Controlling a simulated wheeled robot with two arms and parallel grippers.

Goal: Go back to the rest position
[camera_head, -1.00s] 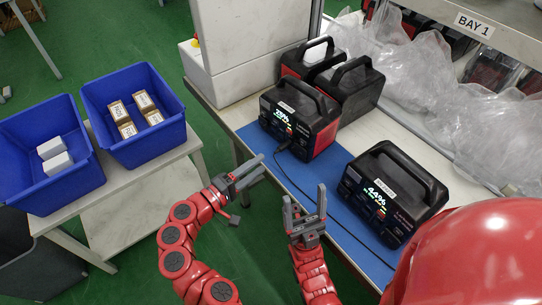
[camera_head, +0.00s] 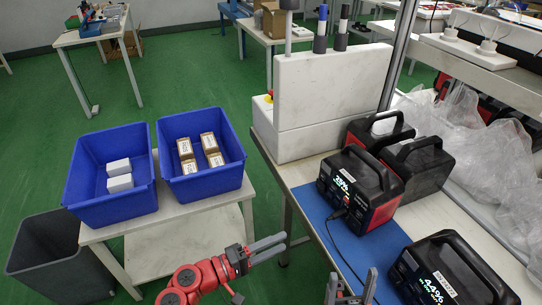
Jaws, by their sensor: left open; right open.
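My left gripper (camera_head: 268,248) is open and empty, over the gap between the bin stand and the workbench. My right gripper (camera_head: 351,287) is open and empty at the bottom edge, by the front of the blue mat (camera_head: 318,212); only its fingers show. A red and black power station (camera_head: 361,187) with a lit display and a cable at its front stands on the mat. A black power station (camera_head: 451,272) showing 44% stands nearer, partly cut off by the frame. Neither gripper touches them.
Two blue bins stand on a white table: the left bin (camera_head: 84,193) holds white boxes, the right bin (camera_head: 236,171) brown boxes. A grey trash bin (camera_head: 48,252) is beside it. More black units and clear plastic bags (camera_head: 450,120) lie behind. Green floor is open at left.

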